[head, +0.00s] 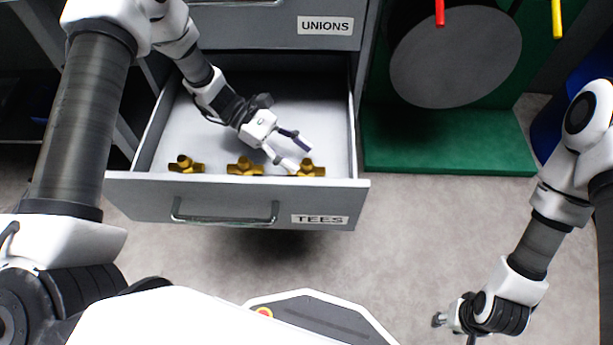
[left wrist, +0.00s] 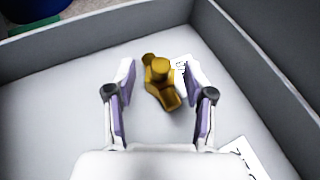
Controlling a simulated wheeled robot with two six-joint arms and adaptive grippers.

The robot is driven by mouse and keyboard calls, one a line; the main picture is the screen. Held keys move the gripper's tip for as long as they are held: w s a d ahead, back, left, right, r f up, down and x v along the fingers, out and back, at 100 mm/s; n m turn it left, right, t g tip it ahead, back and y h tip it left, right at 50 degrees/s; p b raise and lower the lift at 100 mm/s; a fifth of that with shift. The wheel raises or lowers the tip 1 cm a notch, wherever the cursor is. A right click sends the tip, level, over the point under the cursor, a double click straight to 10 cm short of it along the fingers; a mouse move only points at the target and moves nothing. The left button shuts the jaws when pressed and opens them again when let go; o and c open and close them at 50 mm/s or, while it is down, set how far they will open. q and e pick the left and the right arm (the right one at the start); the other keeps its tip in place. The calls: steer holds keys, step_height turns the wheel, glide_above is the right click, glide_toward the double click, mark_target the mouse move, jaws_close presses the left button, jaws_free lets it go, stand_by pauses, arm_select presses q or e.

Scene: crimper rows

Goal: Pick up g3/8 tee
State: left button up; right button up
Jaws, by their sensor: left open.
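Three brass tees sit in a row along the front of the open drawer (head: 230,200) labelled TEES: a left tee (head: 185,164), a middle tee (head: 244,167) and a right tee (head: 311,168). My left gripper (head: 301,157) is open inside the drawer at the right tee. In the left wrist view one brass tee (left wrist: 160,80) lies between and just beyond the open fingertips. A white printed label beside it (left wrist: 183,66) is partly covered by a finger. My right gripper (head: 452,325) hangs low over the floor, away from the drawer; its finger opening is unclear.
The drawer walls stand close around my left gripper. A closed drawer labelled UNIONS (head: 270,27) is above. A second white label (left wrist: 243,158) lies on the drawer floor. A green base (head: 450,152) with a grey disc stands to the right. The drawer's back part is clear.

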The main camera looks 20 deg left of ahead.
mark_target(307, 169)
arm_select(q)
steer(key=x, duration=0.3)
steer(key=shift+f, duration=0.1)
steer(key=shift+a, duration=0.1)
jaws_close()
